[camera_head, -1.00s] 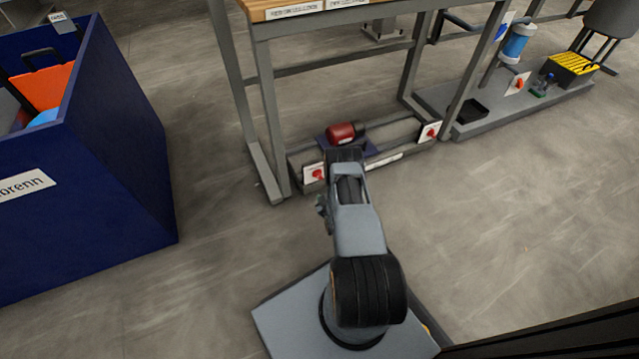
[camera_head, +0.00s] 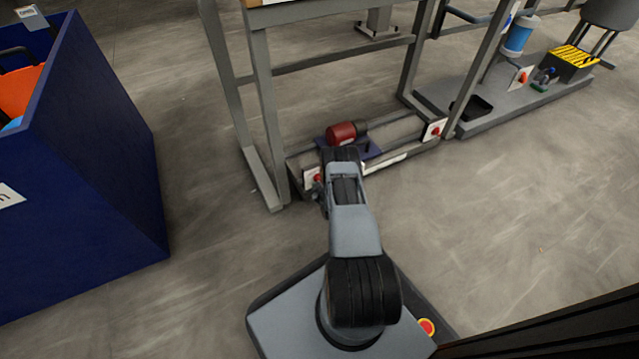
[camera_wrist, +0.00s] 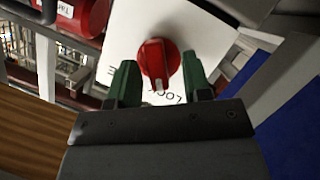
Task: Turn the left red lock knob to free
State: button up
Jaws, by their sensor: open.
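The left red lock knob (camera_wrist: 155,62) sits on a white plate (camera_wrist: 118,38) in the wrist view, with a pale mark at its lower end beside partly hidden lettering that seems to read "LOCK". My gripper (camera_wrist: 159,75) is open, its two green fingers on either side of the knob. I cannot tell whether they touch it. In the head view the left knob (camera_head: 317,178) shows at the left end of the low frame, just beside my wrist. The right red knob (camera_head: 435,130) is on its own white plate at the frame's other end.
A red cylinder (camera_head: 345,132) lies on the low frame between the knobs. The grey table legs (camera_head: 262,95) rise close to the left knob. A blue bin (camera_head: 95,170) stands at left. Open floor (camera_head: 500,230) lies to the right.

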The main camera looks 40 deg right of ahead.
jog(key=shift+d, duration=0.15)
jog(key=shift+c, duration=0.4)
grip_shut()
jog(key=shift+s+d+m+t+y, duration=0.1)
jog(key=shift+m+t+y, duration=0.05)
jog(key=shift+m+y, duration=1.15)
jog(key=shift+w+d+m+t+y, duration=0.15)
jog(key=shift+m+y, duration=0.7)
jog(key=shift+m, duration=1)
jog(key=shift+s+d+m+t+y, duration=0.1)
jog(key=shift+s+m+t+y, duration=0.1)
jog(key=shift+m+y, duration=1.1)
jog(key=shift+m, duration=0.35)
